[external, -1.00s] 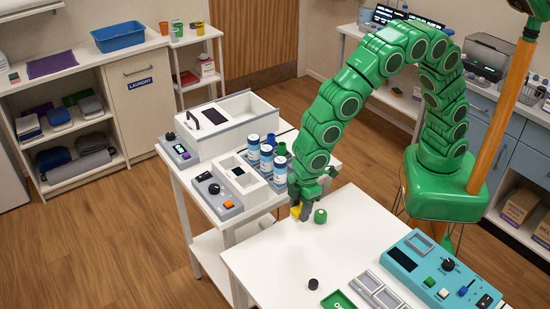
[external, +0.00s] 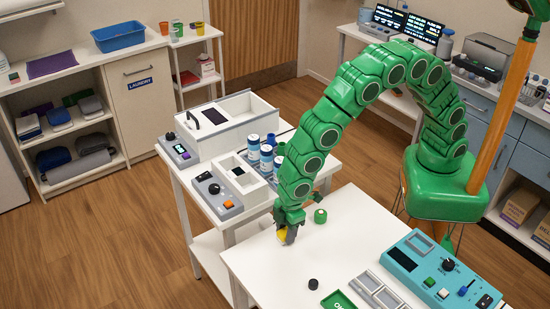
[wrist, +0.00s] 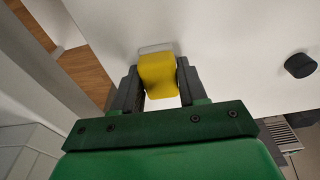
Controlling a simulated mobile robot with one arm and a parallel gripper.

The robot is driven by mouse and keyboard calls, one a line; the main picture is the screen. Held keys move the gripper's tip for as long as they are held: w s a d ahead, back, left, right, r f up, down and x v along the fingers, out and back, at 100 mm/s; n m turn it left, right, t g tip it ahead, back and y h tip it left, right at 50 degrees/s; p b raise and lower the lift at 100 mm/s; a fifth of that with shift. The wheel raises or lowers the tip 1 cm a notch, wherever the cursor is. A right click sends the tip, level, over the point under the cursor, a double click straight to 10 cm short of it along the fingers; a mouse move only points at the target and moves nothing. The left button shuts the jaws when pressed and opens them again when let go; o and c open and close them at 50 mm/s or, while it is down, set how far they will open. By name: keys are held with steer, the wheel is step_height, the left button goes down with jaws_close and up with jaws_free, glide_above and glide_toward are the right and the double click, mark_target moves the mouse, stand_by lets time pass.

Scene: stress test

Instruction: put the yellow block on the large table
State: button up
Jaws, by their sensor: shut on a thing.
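The yellow block (external: 282,236) is between the fingers of my gripper (external: 287,238). In the wrist view the yellow block (wrist: 158,75) sits between the two dark fingers of my gripper (wrist: 158,84), which are shut on it. The gripper points down at the left part of the white table in front (external: 345,235), near its left edge. A pale grey patch shows on the white surface just beyond the block in the wrist view. I cannot tell whether the block touches the tabletop or is slightly above it.
A green round object (external: 320,216) stands close to the right of the gripper. A small black knob-like piece (external: 313,284), a green tray (external: 338,301) and a teal control panel (external: 440,270) are nearer the front. A side table with bottles (external: 266,157) adjoins at left. The middle tabletop is clear.

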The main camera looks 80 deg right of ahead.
steer(key=shift+f, duration=0.35)
steer(key=shift+f, duration=0.1)
steer(key=o, duration=1)
steer(key=shift+o, duration=0.2)
step_height(320, 180, up, 12)
steer(key=s+d, duration=0.1)
